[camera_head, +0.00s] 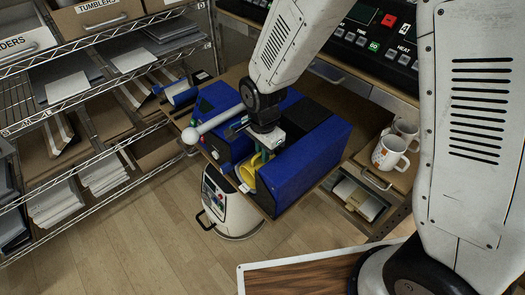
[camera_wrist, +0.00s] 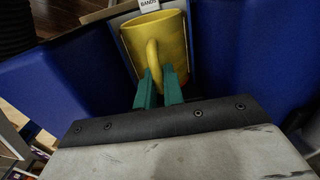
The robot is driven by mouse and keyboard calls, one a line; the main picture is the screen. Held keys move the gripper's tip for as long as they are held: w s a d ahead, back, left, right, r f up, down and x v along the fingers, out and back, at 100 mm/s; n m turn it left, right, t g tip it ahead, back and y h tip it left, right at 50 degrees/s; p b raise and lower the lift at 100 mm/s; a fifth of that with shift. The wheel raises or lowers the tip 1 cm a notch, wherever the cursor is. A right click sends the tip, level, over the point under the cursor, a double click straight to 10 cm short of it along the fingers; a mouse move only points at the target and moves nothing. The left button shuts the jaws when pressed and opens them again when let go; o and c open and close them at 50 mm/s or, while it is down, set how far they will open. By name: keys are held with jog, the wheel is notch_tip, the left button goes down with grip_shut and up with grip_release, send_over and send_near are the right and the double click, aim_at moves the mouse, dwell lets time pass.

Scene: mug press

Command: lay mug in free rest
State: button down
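A yellow mug (camera_wrist: 172,45) sits in the gap between the two blue housings of the press, with its handle (camera_wrist: 153,58) towards me. The mug also shows in part in the head view (camera_head: 249,170). The green fingers of my gripper (camera_wrist: 160,88) are on either side of the lower handle and look closed on it. In the head view my gripper hides much of the mug. The blue press (camera_head: 318,158) stands on a wooden top. Its white lever with a round knob (camera_head: 189,136) sticks out to the left. I cannot tell a free rest apart here.
White patterned mugs (camera_head: 387,154) stand on a wooden shelf at the right. A control panel (camera_head: 385,30) is behind the press. A wire rack (camera_head: 95,100) with paper stacks fills the left. A white rounded unit (camera_head: 226,205) stands below the press. Wood floor (camera_head: 110,245) is clear at front left.

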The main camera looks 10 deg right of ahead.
jog(key=shift+r, duration=0.15)
jog(key=s+a, duration=0.7)
jog(key=a, duration=0.4)
jog(key=shift+s, duration=0.3)
dwell(2.0)
jog(key=shift+a+r, duration=0.1)
jog(key=shift+r, duration=2.5)
jog(key=shift+s, duration=0.1)
